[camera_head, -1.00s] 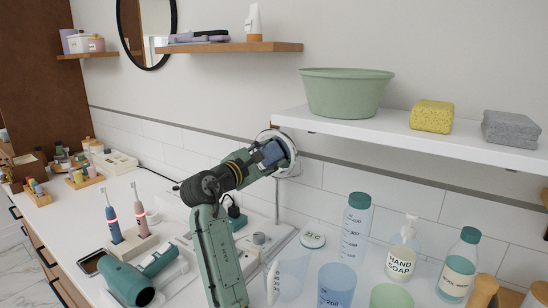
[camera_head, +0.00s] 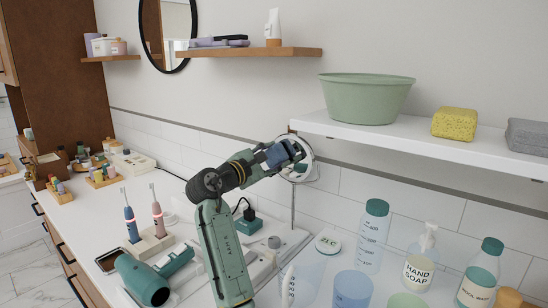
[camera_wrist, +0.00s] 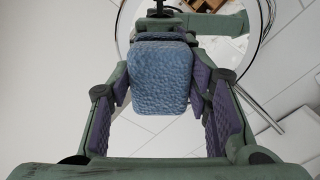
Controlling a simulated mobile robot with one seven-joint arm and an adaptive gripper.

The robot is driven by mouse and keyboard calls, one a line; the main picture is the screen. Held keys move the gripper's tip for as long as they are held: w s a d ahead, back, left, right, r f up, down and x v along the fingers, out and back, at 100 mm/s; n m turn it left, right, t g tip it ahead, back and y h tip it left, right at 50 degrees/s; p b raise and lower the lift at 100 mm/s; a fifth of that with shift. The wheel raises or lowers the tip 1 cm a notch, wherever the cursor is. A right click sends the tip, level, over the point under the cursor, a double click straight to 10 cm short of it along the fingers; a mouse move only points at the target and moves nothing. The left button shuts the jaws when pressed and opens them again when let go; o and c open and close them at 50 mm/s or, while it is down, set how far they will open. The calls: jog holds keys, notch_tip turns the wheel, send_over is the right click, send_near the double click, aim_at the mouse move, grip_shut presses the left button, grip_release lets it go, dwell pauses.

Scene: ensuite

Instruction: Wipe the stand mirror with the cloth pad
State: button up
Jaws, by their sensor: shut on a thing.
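The round stand mirror (camera_head: 300,174) stands on the counter below the white shelf, on a thin pole. My gripper (camera_head: 286,152) is in front of it and covers much of its face. In the wrist view, my gripper (camera_wrist: 160,88) is shut on the blue cloth pad (camera_wrist: 160,75), which sits between its purple-lined fingers. The mirror's rim (camera_wrist: 262,40) curves behind the pad in that view, with a reflection of my gripper in the glass. The pad is at the mirror face; whether it touches the glass cannot be told.
Toothbrushes (camera_head: 157,218) and a teal hair dryer (camera_head: 150,276) are at the left of my arm. A clear bottle (camera_head: 372,235), hand soap (camera_head: 420,262) and cups stand at right. The white shelf (camera_head: 400,135) with a green basin (camera_head: 366,98) is above right.

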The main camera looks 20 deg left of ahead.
jog(key=shift+v, duration=2.95)
jog(key=shift+v, duration=1.5)
